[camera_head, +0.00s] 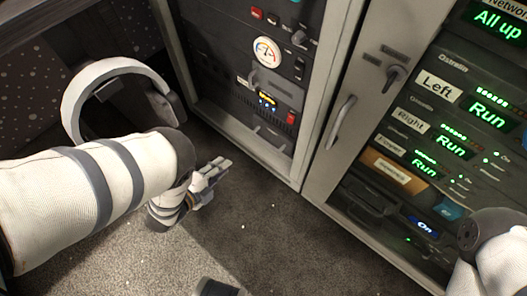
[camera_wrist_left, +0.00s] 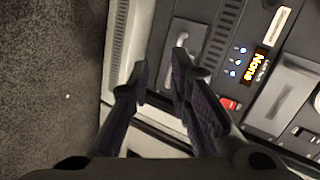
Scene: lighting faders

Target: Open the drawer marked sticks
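No label reading "sticks" is legible to me. In the head view, the left rack has a small white label (camera_head: 243,82) beside a grey handle (camera_head: 268,77); the label also shows in the left wrist view (camera_wrist_left: 283,24), too blurred to read. Below the display is a lower drawer-like panel (camera_head: 270,137); its grey handle (camera_wrist_left: 186,40) shows in the left wrist view. My left gripper (camera_head: 222,168) is low in front of this rack, its fingers apart and empty. In the left wrist view its tips appear just short of the lower handle; contact cannot be confirmed. My right gripper is out of sight.
A display reading "None" (camera_wrist_left: 260,63) and a red button (camera_wrist_left: 230,104) sit near the handles. The right rack has a long door handle (camera_head: 340,122) and several green "Run" panels (camera_head: 489,112). The carpet (camera_head: 250,235) before the racks is mostly clear.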

